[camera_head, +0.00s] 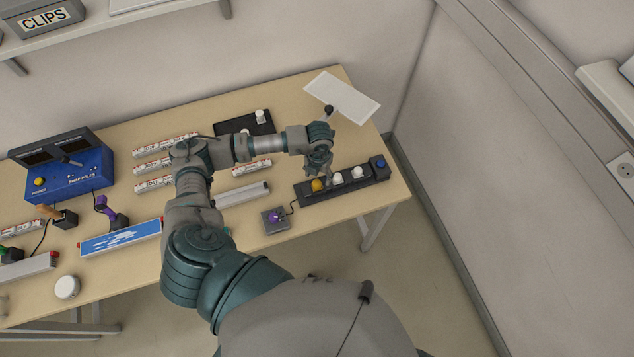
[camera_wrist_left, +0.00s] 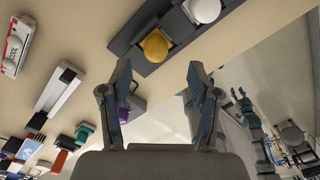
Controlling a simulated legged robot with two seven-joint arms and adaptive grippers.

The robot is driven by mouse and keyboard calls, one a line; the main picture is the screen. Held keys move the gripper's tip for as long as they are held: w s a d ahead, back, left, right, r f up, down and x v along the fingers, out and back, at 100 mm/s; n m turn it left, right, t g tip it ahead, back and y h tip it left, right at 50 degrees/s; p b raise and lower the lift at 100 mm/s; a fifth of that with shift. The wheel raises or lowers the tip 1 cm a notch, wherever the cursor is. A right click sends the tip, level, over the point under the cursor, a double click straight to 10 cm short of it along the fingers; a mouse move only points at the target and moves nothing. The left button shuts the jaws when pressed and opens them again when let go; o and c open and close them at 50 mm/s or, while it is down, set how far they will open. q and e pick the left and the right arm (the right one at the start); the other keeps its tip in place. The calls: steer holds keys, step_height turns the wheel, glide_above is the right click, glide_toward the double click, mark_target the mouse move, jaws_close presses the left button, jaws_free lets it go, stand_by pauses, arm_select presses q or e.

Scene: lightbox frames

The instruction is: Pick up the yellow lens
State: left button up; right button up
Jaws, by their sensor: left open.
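The yellow lens (camera_head: 317,185) is a small dome at the left part of a long black strip holder (camera_head: 305,199) on the wooden table. It also shows in the left wrist view (camera_wrist_left: 156,45), just beyond the fingertips and roughly between them. White lenses (camera_head: 337,179) sit beside it in the same holder. My left gripper (camera_head: 321,168) is above the holder, close to the yellow lens. In the left wrist view its two fingers (camera_wrist_left: 158,75) are spread apart with nothing between them. The exact gap to the lens is hard to tell.
A blue button (camera_head: 380,165) is at the holder's right end. A grey box with a purple top (camera_head: 276,219) stands in front of the holder.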

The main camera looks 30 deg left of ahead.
mark_target(316, 182)
arm_select(q)
steer(key=shift+a+f, duration=0.15)
steer(key=shift+f, duration=0.25)
steer(key=f+p, duration=0.1)
steer(key=f, duration=0.2)
steer(key=shift+s+a+f+p, duration=0.15)
steer(key=shift+a+f+p, duration=0.05)
steer(key=shift+f+p, duration=0.15)
steer(key=shift+f, duration=0.35)
steer(key=c, duration=0.9)
